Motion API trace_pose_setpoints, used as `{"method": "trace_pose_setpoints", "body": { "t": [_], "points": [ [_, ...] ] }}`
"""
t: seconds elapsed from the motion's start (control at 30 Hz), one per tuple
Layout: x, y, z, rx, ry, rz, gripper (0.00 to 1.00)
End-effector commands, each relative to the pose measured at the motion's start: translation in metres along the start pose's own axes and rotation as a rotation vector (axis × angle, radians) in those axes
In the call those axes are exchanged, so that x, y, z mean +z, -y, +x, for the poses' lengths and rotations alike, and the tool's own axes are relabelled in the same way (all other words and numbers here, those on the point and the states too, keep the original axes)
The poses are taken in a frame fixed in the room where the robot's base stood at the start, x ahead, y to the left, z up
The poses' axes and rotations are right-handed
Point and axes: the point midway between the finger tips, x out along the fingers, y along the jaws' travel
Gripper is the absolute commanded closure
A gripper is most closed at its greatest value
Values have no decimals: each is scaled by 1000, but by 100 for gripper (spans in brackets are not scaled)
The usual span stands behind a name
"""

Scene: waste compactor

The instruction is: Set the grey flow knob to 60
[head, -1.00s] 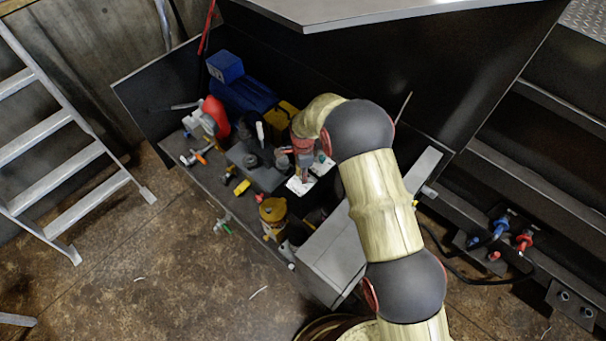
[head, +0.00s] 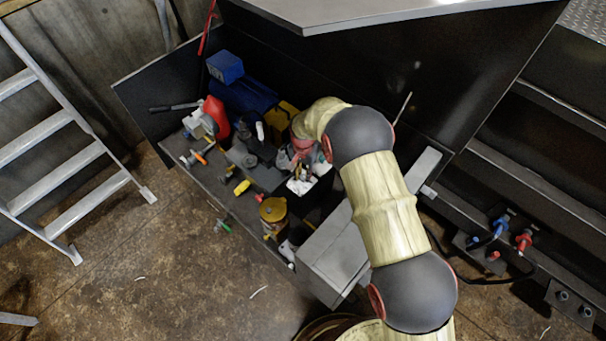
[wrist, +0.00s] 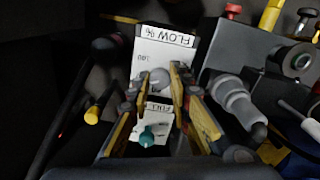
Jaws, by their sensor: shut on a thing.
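The grey flow knob (wrist: 159,77) sits on a white panel (wrist: 150,48) under an upside-down "FLOW %" label in the wrist view. A "100" mark shows left of the knob; a pointer and the 60 mark cannot be made out. My gripper (wrist: 160,86) has its yellow-edged fingers on both sides of the knob, shut on it. In the head view my gripper (head: 303,165) is at the white panel (head: 300,186), and my wrist hides the knob.
A teal knob (wrist: 147,137) on a white plate lies between my fingers' bases in the wrist view. A grey fitting (wrist: 238,98) stands close right. The head view shows a yellow canister (head: 272,211), a red container (head: 216,117) and a grey box (head: 335,255).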

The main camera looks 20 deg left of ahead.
Motion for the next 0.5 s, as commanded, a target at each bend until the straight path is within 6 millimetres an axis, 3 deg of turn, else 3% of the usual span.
{"method": "trace_pose_setpoints", "body": {
  "t": [0.5],
  "points": [
    [-1,1,-1,-2,-3,-490,100]
  ]
}}
